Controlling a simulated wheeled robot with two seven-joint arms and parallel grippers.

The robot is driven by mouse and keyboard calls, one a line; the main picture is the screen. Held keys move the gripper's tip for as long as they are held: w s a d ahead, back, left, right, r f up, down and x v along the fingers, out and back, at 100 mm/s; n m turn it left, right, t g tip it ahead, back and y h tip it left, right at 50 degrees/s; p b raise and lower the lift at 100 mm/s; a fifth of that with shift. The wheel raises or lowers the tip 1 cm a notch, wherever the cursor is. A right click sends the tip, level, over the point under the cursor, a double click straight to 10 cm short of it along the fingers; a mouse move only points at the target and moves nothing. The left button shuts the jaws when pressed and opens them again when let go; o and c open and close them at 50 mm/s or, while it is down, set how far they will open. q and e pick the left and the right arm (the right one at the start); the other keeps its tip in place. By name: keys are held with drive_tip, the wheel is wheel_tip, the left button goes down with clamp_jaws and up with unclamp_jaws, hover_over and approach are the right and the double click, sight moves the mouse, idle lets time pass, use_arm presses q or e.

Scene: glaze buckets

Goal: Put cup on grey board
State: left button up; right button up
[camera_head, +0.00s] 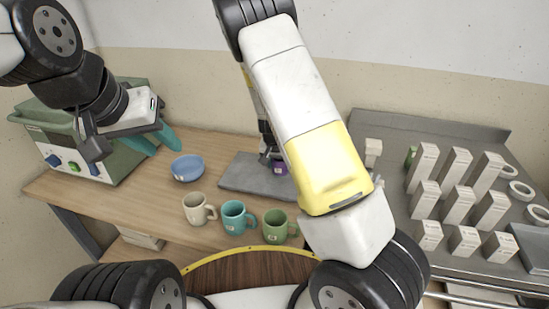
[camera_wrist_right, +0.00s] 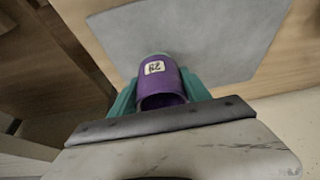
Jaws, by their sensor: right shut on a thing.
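A purple cup (camera_head: 280,168) with a white label is mostly hidden behind my right arm in the head view. The cup also shows in the right wrist view (camera_wrist_right: 163,84), its label reading upside down. My right gripper (camera_wrist_right: 160,88) is shut on it, with a teal finger on each side. The cup is over the grey board (camera_head: 240,176), which also shows in the right wrist view (camera_wrist_right: 190,30). I cannot tell whether it touches the board. My left gripper (camera_head: 165,147) is open and empty, above the table near the green machine.
Cream (camera_head: 196,210), teal (camera_head: 234,218) and green (camera_head: 275,227) mugs stand in front of the board. A blue bowl (camera_head: 187,168) is to its left. A green machine (camera_head: 90,140) stands at the left. White boxes (camera_head: 455,200) fill the metal table at the right.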

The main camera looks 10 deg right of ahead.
sight(281, 171)
drive_tip(key=shift+d+f, duration=0.1)
drive_tip(key=shift+f, duration=1.3)
drive_tip(key=shift+f, duration=0.15)
drive_tip(key=o, duration=1.5)
drive_tip(key=shift+o, duration=0.2)
drive_tip(key=shift+s, duration=0.1)
drive_tip(key=s+a+r+n+y, duration=0.1)
drive_tip(key=s+r+y, duration=0.1)
drive_tip(key=s+r, duration=0.55)
drive_tip(key=s+r+n+y, duration=0.15)
drive_tip(key=s+r, duration=0.25)
drive_tip(key=r, duration=0.7)
drive_tip(key=s+a+r+y, duration=0.1)
drive_tip(key=s+r+y, duration=0.1)
drive_tip(key=s+r, duration=0.55)
drive_tip(key=s+d+r+n+t+h, duration=0.1)
drive_tip(key=s+d+r+n+t, duration=0.1)
drive_tip(key=s+r, duration=0.6)
drive_tip(key=s+d, duration=0.1)
drive_tip(key=s, duration=0.2)
drive_tip(key=shift+d+r+n, duration=0.3)
drive_tip(key=shift+r+n, duration=0.05)
drive_tip(key=shift+r, duration=0.05)
